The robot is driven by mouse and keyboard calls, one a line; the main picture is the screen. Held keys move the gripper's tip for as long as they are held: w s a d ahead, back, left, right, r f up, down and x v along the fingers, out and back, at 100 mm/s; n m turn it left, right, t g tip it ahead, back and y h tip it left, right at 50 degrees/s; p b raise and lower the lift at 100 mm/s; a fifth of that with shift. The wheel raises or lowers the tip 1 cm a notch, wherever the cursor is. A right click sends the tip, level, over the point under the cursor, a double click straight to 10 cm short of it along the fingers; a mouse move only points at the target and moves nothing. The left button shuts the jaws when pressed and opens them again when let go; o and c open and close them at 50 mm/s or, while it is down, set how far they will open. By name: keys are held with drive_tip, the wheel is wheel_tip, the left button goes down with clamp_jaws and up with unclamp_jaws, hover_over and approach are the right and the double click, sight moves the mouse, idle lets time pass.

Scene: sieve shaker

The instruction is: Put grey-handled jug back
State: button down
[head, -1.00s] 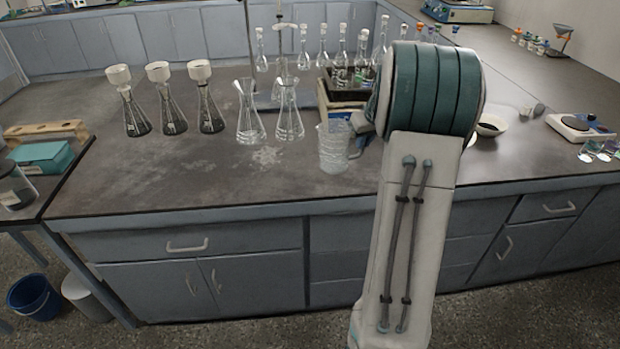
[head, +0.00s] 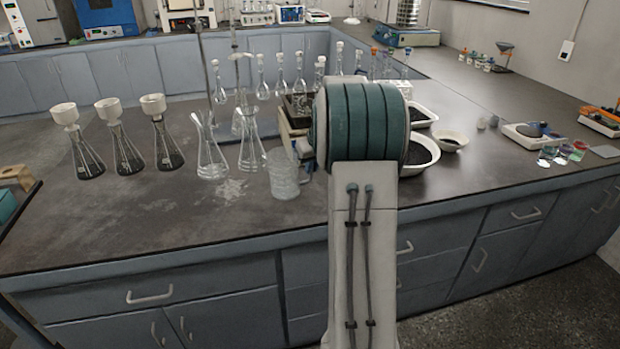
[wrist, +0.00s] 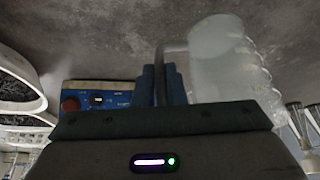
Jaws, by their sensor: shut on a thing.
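The jug (head: 283,174) is a clear, frosted beaker-like vessel. In the head view it is upright over the bench, just left of my arm. In the wrist view the jug (wrist: 222,65) fills the upper right, with its grey handle (wrist: 172,46) running into my gripper (wrist: 163,85). The blue fingers are shut on that handle. In the head view my own arm hides most of the gripper. I cannot tell whether the jug's base touches the bench.
Two clear conical flasks (head: 209,152) stand left of the jug, and several funnel-topped flasks (head: 122,150) farther left. White bowls of dark grains (head: 421,153) lie right of my arm. A blue-fronted device (wrist: 100,98) is close by.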

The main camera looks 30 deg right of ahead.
sight(311, 178)
drive_tip(key=shift+w+a+f, duration=0.1)
drive_tip(key=shift+f, duration=1)
drive_tip(key=shift+w+a+f, duration=0.1)
drive_tip(key=shift+f, duration=0.95)
drive_tip(key=shift+f, duration=0.1)
drive_tip(key=c, duration=1.9)
unclamp_jaws()
drive_tip(key=shift+f, duration=0.15)
drive_tip(key=o, duration=0.4)
